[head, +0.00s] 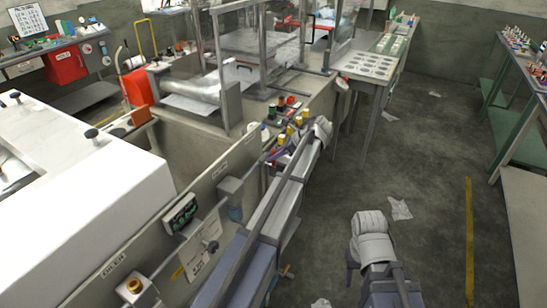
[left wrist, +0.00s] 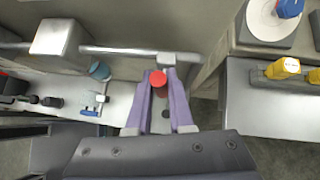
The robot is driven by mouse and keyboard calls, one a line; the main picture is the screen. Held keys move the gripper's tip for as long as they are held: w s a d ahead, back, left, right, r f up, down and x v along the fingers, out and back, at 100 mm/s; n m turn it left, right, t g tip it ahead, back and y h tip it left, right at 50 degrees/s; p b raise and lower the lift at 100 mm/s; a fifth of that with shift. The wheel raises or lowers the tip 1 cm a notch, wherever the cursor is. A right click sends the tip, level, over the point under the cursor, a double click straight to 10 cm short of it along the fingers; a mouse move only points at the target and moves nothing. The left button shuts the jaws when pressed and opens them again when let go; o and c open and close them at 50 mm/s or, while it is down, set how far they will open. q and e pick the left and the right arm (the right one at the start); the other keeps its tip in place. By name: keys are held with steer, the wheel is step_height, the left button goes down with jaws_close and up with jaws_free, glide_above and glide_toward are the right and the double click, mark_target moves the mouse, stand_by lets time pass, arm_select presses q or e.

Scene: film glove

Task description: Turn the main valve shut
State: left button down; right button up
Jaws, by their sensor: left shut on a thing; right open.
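My left gripper (left wrist: 163,82) has its two purple fingers closed around a red round knob (left wrist: 158,78) in the left wrist view. The knob sits between the fingertips, in front of a pale pipe along the panel. I cannot tell from a label whether this is the main valve. In the head view my left arm reaches forward along the bench, and its fingers and the red knob are hard to make out. My right gripper (head: 370,240) is low at the right of the middle, over the floor, apart from the bench and empty.
A small blue-handled fitting (left wrist: 93,108) is left of the fingers. Yellow knobs (left wrist: 284,68) and a blue knob (left wrist: 289,8) on a white disc are to the right. The panel labelled DICER (head: 113,263) flanks my left arm. Floor (head: 430,150) at the right is mostly clear.

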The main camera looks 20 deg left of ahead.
stand_by(0.3)
arm_select(q)
steer(key=c, duration=0.8)
jaws_free()
steer(key=shift+w+d+r+p, duration=0.1)
steer(key=shift+d+r+p, duration=0.3)
steer(key=shift+r+p, duration=0.15)
steer(key=p+v, duration=0.4)
steer(key=v, duration=0.2)
steer(key=shift+d, duration=0.25)
